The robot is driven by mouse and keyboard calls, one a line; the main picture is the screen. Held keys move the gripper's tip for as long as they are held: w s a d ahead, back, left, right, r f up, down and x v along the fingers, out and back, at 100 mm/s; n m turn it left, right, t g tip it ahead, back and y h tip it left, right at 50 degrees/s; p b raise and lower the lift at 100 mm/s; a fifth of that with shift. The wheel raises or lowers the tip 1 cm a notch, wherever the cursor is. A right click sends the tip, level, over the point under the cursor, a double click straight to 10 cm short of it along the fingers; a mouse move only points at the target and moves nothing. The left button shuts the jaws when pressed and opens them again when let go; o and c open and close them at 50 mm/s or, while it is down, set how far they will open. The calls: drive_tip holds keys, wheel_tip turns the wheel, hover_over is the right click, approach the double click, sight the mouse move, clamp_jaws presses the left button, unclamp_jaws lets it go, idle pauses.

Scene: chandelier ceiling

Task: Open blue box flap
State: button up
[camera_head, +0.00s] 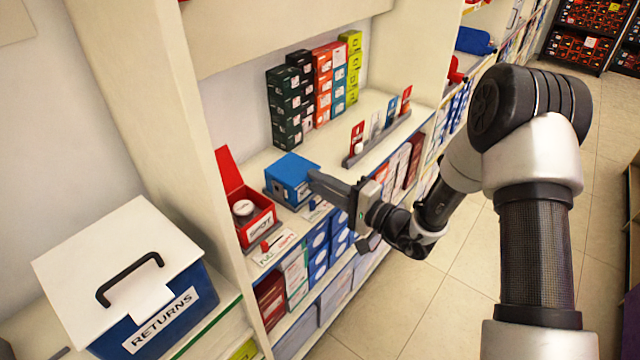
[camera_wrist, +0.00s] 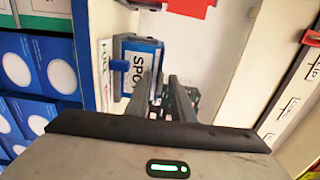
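The blue box (camera_head: 290,178) stands on the shelf with its blue top flap down. In the wrist view, the blue box (camera_wrist: 130,47) shows a white label reading "SPO" and is partly covered by a finger. My gripper (camera_head: 316,184) is at the box's front right side, close to the top edge. Its two fingers (camera_wrist: 164,88) are apart in the wrist view, with a narrow gap and nothing seen held between them. One finger overlaps the box's edge in that view; I cannot tell whether it touches.
An open red box (camera_head: 255,218) with a white round item stands left of the blue box. A small display rack (camera_head: 378,138) is to the right, and stacked coloured boxes (camera_head: 315,90) stand behind. A lidded returns box (camera_head: 125,285) is at lower left.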

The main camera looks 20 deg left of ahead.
clamp_jaws()
idle(1.5)
